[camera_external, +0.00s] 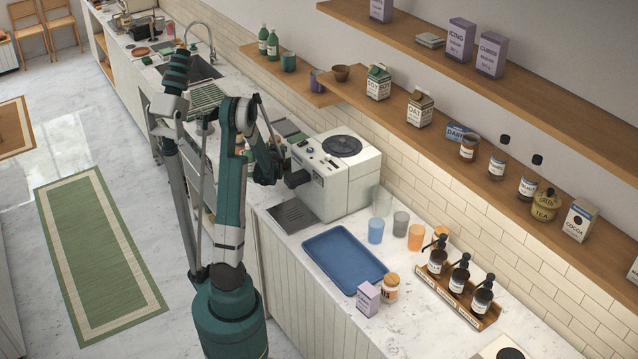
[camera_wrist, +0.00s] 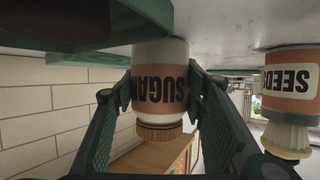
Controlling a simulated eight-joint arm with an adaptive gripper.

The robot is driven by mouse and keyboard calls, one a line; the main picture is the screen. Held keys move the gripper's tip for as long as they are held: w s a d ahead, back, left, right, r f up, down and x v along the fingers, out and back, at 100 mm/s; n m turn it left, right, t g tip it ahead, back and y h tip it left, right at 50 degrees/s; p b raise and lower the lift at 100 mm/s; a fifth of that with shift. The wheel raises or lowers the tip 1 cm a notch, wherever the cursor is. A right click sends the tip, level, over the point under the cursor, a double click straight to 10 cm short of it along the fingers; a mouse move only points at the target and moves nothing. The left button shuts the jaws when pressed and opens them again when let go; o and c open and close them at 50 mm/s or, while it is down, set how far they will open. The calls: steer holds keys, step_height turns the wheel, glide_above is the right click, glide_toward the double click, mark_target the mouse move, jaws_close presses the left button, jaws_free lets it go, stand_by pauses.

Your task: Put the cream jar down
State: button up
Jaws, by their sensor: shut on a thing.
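The wrist view is upside down. My gripper (camera_wrist: 160,88) is shut on a cream-white jar (camera_wrist: 160,52) with an orange-brown band reading SUGAR and a wooden lid. The fingers hold it by its sides. Its base is at or close to the pale counter top (camera_wrist: 225,45); I cannot tell whether it touches. In the external view my arm reaches over the counter left of the coffee machine, and the gripper's fingers and the jar are hidden there.
A SEEDS jar (camera_wrist: 291,80) stands a short way right of the held jar in the wrist view. A green-edged thing (camera_wrist: 85,58) is close on the left. The coffee machine (camera_external: 345,185) is beside my arm. A blue tray (camera_external: 330,240) lies further along the counter.

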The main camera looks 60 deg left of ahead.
steer(key=o, duration=1.2)
steer(key=shift+f, duration=0.1)
steer(key=shift+p+v, duration=1.1)
steer(key=shift+v, duration=4.95)
